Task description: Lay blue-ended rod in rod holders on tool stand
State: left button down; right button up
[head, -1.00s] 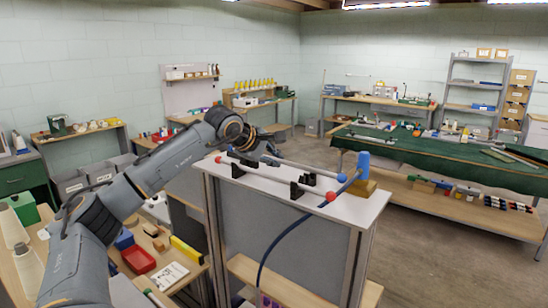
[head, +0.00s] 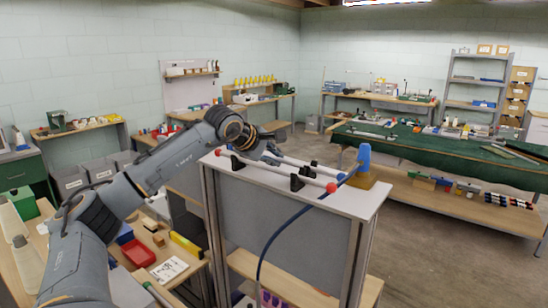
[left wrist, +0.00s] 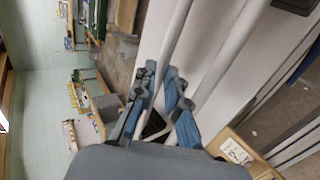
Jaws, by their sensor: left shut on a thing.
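The tool stand (head: 340,205) has a light top. A red-ended rod (head: 270,171) lies along its near side, across the black rod holders (head: 297,183). My left gripper (head: 273,157) is over the far side of the top, shut on a pale rod (head: 300,164) that runs roughly parallel to the red-ended one. A small blue tip (head: 341,176) shows near this rod's right end; its other end is hidden by my gripper. The left wrist view shows my left gripper's fingers (left wrist: 160,105) and two pale rods (left wrist: 176,30), but no rod ends. My right gripper is not in view.
A blue fixture on a wooden block (head: 364,165) stands at the stand's right end, with a dark blue hose hanging in front. A green-covered table (head: 450,150) is behind right. A red tray (head: 138,253) lies on the left bench.

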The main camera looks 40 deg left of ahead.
pick_arm(q)
jog(key=shift+f, duration=0.1)
jog(key=c, duration=1.3)
grip_release()
jog(key=shift+f, duration=0.1)
jog(key=shift+d+f, duration=0.1)
jog(key=shift+f, duration=0.1)
jog(key=shift+s, duration=0.1)
jog(key=shift+s+r, duration=0.4)
jog(key=shift+r, duration=0.05)
jog(key=a+v, duration=0.1)
jog(key=v, duration=1)
jog(key=shift+w+d+r, duration=0.2)
jog(key=shift+d, duration=0.25)
